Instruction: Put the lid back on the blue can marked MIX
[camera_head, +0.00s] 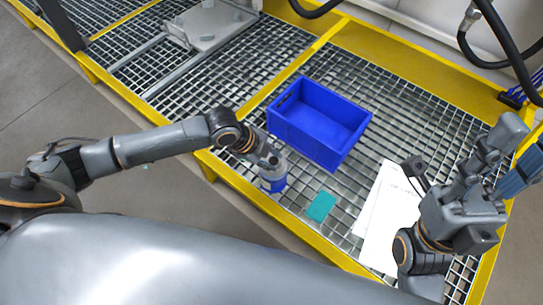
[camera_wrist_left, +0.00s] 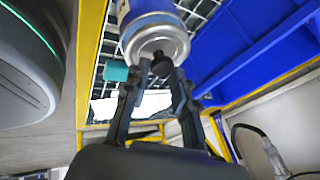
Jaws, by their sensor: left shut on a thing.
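A blue can (camera_head: 275,185) with a silver rim stands upright on the grating at the front edge; its lettering cannot be read. In the left wrist view the can (camera_wrist_left: 124,12) shows its silver rim and a grey top. My left gripper (camera_head: 270,160) is over the can. It also shows in the left wrist view (camera_wrist_left: 151,68), its fingers shut on the small dark knob of the lid (camera_wrist_left: 153,44). The lid is at the can's top; whether it is fully seated cannot be told. My right gripper (camera_head: 513,152) is at the far right, its fingers apart, away from the can.
An empty blue crate (camera_head: 345,130) stands just behind and right of the can. A teal block (camera_head: 321,206) lies to the right of the can, and white paper sheets (camera_head: 380,235) lie farther right. Yellow rails (camera_head: 255,202) edge the grating. Dark hoses (camera_head: 497,45) hang at upper right.

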